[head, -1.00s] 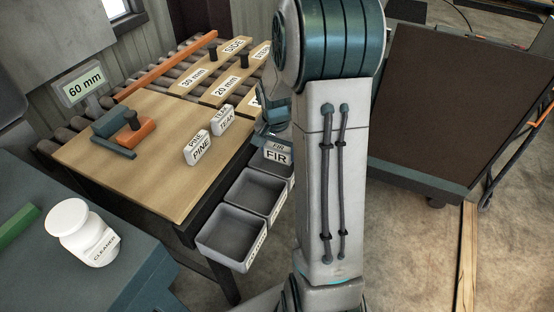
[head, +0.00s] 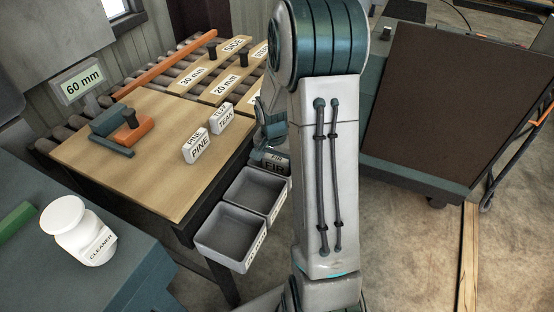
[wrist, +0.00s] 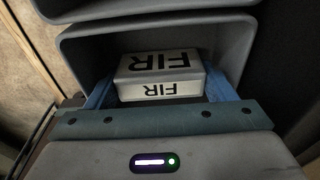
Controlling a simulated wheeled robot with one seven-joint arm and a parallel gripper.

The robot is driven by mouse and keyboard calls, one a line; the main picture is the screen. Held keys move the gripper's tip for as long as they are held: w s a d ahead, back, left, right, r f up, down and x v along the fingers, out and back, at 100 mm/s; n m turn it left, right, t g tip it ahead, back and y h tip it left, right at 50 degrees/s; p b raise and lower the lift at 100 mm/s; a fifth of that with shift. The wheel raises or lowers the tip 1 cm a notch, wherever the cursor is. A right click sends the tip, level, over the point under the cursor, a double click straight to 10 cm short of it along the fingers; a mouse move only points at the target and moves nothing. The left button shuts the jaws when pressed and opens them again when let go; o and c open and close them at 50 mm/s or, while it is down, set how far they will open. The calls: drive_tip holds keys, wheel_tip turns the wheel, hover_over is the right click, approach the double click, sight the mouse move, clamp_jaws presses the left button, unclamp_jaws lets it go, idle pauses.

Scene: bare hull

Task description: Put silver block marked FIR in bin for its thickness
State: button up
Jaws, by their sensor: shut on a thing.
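The silver block marked FIR (head: 274,163) is low at the far end of the row of grey bins, partly hidden by my arm. In the wrist view the FIR block (wrist: 162,75) is between the blue fingers of my gripper (wrist: 160,92), which are shut on it. The block is within the mouth of a grey bin (wrist: 85,45); I cannot tell whether it touches the floor. The near bin (head: 230,238) and middle bin (head: 257,188) look empty. Their labels are not readable. My gripper also shows in the head view (head: 272,140).
White blocks marked PINE (head: 196,146) and TEAK (head: 222,119) stand on the wooden table (head: 120,170). An orange and teal tool (head: 130,132) lies there too. A 60 mm sign (head: 82,84) stands behind. A CLEANER jar (head: 80,232) is at left. A dark panel (head: 450,100) is at right.

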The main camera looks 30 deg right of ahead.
drive_tip(key=o, duration=1)
drive_tip(key=shift+f, duration=0.15)
drive_tip(key=shift+r+p, duration=0.4)
drive_tip(key=shift+r, duration=0.05)
wheel_tip(320, 180, up, 12)
drive_tip(key=a+p, duration=0.1)
drive_tip(key=p, duration=0.1)
drive_tip(key=s+a+r+n, duration=0.2)
drive_tip(key=s+a+n, duration=0.1)
drive_tip(key=s, duration=0.3)
drive_tip(key=s+a+r+n+t+y, duration=0.1)
drive_tip(key=s+a+r+n, duration=0.1)
drive_tip(key=s+a+n, duration=0.2)
drive_tip(key=s+a+r+n, duration=0.1)
drive_tip(key=s+a+n, duration=0.2)
drive_tip(key=s+a, duration=0.3)
drive_tip(key=shift+s+r, duration=0.2)
drive_tip(key=shift+s, duration=0.5)
drive_tip(key=shift+s+r, duration=0.2)
drive_tip(key=shift+s, duration=0.5)
